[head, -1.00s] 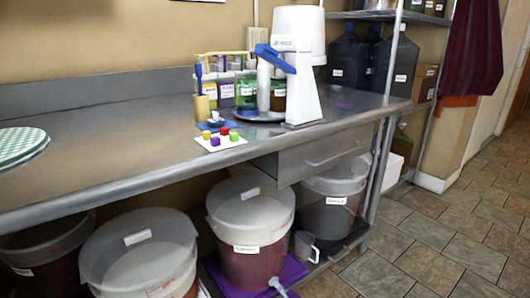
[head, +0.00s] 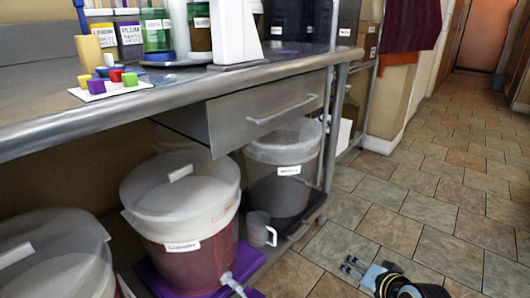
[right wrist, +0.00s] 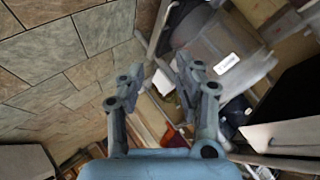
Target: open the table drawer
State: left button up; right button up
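The table drawer (head: 235,121) is a grey metal box under the steel table's right part in the head view, and it looks shut. Its bar handle (head: 283,109) runs along the front face, with nothing touching it. My right gripper (head: 355,265) is low at the bottom right of the head view, over the floor, well below and to the right of the handle. In the right wrist view its two fingers (right wrist: 160,78) stand apart with nothing between them. I cannot make out the handle in that view. My left gripper is not in view.
Sample cubes on a white card (head: 110,88) and jars are on top. The tiled floor (head: 400,200) right of the table is open.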

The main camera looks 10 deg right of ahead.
jog(key=w+r+m+t+b, duration=0.25)
jog(key=w+r, duration=0.25)
jog(key=w, duration=0.3)
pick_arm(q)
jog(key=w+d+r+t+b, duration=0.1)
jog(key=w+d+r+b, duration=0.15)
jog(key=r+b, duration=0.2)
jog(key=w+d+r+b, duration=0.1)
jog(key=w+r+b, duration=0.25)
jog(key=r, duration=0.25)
pick_arm(e)
jog(key=m+t+y, duration=0.4)
jog(key=t+y, duration=0.1)
jog(key=t, duration=0.2)
send_near(294, 109)
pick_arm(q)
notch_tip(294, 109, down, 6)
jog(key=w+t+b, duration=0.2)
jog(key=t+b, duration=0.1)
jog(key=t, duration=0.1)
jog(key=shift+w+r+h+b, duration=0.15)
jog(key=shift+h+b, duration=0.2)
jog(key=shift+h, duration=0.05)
pick_arm(e)
jog(key=x, duration=0.9)
jog(key=shift+w, duration=0.35)
jog(key=shift+g, duration=0.25)
grip_shut()
jog(key=shift+f, duration=0.1)
